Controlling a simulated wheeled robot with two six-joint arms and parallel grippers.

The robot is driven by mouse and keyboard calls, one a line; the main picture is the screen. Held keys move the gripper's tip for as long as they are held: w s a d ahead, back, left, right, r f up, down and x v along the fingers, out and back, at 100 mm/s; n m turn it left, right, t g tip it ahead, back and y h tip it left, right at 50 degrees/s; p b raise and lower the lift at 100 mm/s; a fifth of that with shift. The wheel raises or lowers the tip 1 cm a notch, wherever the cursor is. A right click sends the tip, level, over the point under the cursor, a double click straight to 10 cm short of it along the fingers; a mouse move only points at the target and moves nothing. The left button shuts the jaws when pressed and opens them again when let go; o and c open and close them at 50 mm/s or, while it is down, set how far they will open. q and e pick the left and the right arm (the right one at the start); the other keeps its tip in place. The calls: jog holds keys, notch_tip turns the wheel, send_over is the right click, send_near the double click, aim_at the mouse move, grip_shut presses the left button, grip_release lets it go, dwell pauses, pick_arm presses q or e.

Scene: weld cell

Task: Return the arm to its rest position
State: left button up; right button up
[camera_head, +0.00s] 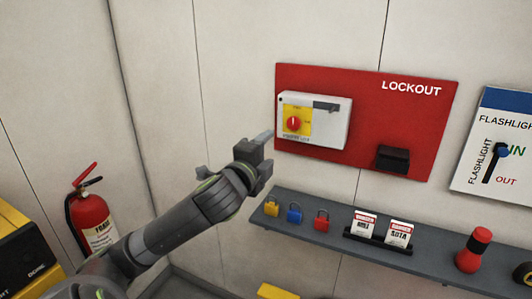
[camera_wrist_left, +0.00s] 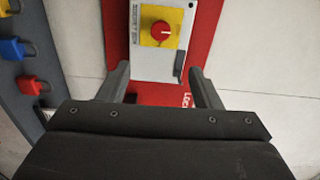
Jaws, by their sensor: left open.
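My left arm (camera_head: 185,215) reaches up from the lower left in the head view. Its gripper (camera_head: 268,153) is open and empty, in front of the wall just left of and below the white switch box (camera_head: 330,122). In the left wrist view the two fingers of the gripper (camera_wrist_left: 160,75) stand apart with nothing between them that they hold. The box, with its red knob (camera_wrist_left: 160,31) on a yellow plate, shows beyond the fingertips. My right gripper is not in view.
The red lockout board (camera_head: 415,115) carries the box and a black holder (camera_head: 393,158). Below, a grey shelf (camera_head: 340,247) bears yellow, blue and red padlocks, tags and a red flashlight (camera_head: 473,250). A fire extinguisher (camera_head: 92,220) stands left of my arm.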

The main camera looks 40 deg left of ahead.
pick_arm(q)
jog(key=shift+f, duration=0.1)
dwell(0.3)
jog(key=s+d+f+n+g, duration=0.1)
jog(key=s+f+n+g, duration=0.3)
jog(key=f, duration=0.7)
jog(key=s+d+f+n+g, duration=0.1)
jog(key=s+f+n+g, duration=0.3)
jog(key=f, duration=0.6)
jog(key=s+d+f+n+g+h, duration=0.1)
jog(key=s+d+f+n+g, duration=0.25)
jog(key=s+f, duration=0.55)
jog(key=s+d+f+n+g+h, duration=0.1)
jog(key=s+d+f+n+g, duration=0.4)
jog(key=s, duration=0.8)
jog(key=a+f+t+b, duration=0.1)
jog(key=a+f+b, duration=0.15)
jog(key=f, duration=2.45)
jog(key=s+f+h, duration=0.1)
jog(key=s+f, duration=1.4)
jog(key=f, duration=0.2)
jog(key=shift+d+f+m+g+b, duration=0.2)
jog(key=shift+m+g+b, duration=0.15)
jog(key=shift+g, duration=0.1)
